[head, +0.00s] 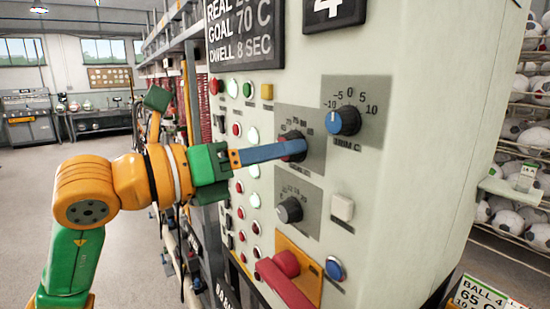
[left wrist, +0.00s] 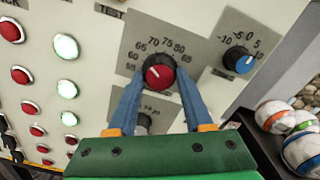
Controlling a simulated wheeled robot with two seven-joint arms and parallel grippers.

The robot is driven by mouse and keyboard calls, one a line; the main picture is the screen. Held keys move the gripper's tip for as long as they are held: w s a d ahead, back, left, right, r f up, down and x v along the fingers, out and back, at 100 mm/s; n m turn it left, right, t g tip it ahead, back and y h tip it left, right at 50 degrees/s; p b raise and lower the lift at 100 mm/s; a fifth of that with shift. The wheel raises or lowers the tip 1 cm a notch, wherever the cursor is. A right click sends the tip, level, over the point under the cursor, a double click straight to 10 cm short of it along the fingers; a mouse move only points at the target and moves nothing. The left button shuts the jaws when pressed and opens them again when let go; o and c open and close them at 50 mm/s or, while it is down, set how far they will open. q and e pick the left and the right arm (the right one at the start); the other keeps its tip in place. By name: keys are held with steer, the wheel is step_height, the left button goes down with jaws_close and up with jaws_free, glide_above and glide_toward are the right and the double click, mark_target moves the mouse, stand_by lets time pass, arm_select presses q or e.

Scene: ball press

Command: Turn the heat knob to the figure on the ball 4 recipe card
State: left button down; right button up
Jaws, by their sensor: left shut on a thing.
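The heat knob (head: 292,137) has a red cap and a scale around it, on the pale machine panel. In the left wrist view the knob (left wrist: 158,73) sits between the blue fingers of my left gripper (left wrist: 157,82), which is shut on it. My left gripper (head: 297,148) reaches in from the left in the head view. A small white mark on the cap points up and left, roughly toward 65; the exact figure is hard to tell. The ball 4 recipe card (head: 484,295) at bottom right reads 65 C, partly cut off. My right gripper is out of view.
The dark display (head: 243,38) reads GOAL 70 C and DWELL 8 SEC. A blue knob (head: 343,121) is right of the heat knob and a black knob (head: 289,209) below it. Lit buttons are to the left, and a red lever (head: 286,283) is lower down.

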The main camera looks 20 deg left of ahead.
arm_select(q)
steer(key=shift+c, duration=1.5)
jaws_free()
steer(key=b+v, duration=0.3)
steer(key=v, duration=0.4)
